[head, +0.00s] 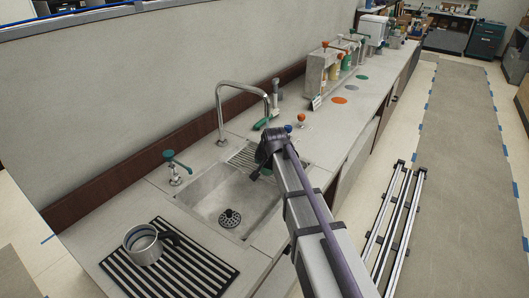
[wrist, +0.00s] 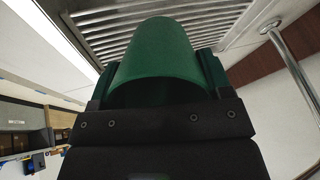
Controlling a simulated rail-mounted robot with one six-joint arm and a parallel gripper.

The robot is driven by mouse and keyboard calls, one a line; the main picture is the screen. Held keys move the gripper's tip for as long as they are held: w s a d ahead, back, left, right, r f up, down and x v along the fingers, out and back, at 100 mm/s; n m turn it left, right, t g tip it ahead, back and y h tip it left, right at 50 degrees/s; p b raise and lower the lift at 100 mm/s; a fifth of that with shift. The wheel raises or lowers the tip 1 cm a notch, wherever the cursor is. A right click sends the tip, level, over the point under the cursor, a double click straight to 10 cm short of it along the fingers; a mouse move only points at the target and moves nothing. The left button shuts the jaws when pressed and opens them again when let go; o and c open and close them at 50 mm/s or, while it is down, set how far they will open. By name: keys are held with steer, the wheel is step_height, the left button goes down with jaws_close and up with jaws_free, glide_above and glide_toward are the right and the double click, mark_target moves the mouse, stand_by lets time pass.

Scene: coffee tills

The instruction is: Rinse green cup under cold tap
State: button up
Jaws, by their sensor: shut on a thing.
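My gripper (wrist: 160,95) is shut on the green cup (wrist: 160,52), which fills the middle of the wrist view. In the head view my gripper (head: 262,165) is over the right part of the sink (head: 212,194), and only a small green bit of the cup shows below it. A tall curved metal spout (head: 240,86) stands behind the sink, its end close to my wrist. A blue knob (head: 289,128) and an orange knob (head: 301,118) are on the counter to the right. I cannot see running water.
A slatted metal rack (head: 243,157) lies at the sink's back right; its slats (wrist: 105,32) show behind the cup in the wrist view. A teal-topped tap (head: 176,166) stands at the sink's left. A metal pitcher (head: 143,246) stands on a black ribbed mat (head: 200,278).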

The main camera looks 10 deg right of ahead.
steer(key=s+r+p, duration=0.4)
steer(key=s, duration=0.1)
stand_by(0.5)
